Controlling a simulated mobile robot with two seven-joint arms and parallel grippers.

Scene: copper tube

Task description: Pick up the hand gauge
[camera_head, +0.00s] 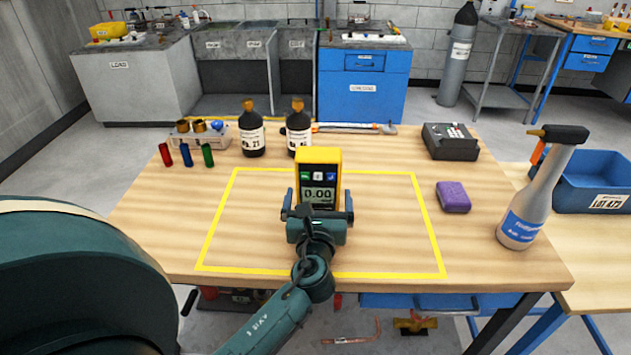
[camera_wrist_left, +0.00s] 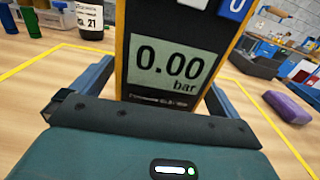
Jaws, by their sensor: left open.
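The hand gauge (camera_head: 319,178) is a yellow and black device with a display reading 0.00 bar. It stands upright inside the yellow taped rectangle on the wooden table. My left gripper (camera_head: 318,205) is at its lower front, open, with one finger on each side of it. In the left wrist view the gauge (camera_wrist_left: 165,65) fills the middle, between the two fingers. I cannot tell whether either finger touches it. The gauge's base is hidden behind the gripper. My right gripper is not in view.
Two dark bottles (camera_head: 251,135) stand behind the gauge. Red, blue and green cylinders (camera_head: 186,155) stand at the left. A purple sponge (camera_head: 453,197), a spray bottle (camera_head: 533,200) and a dark box (camera_head: 450,142) are at the right. The taped area (camera_head: 390,220) is otherwise clear.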

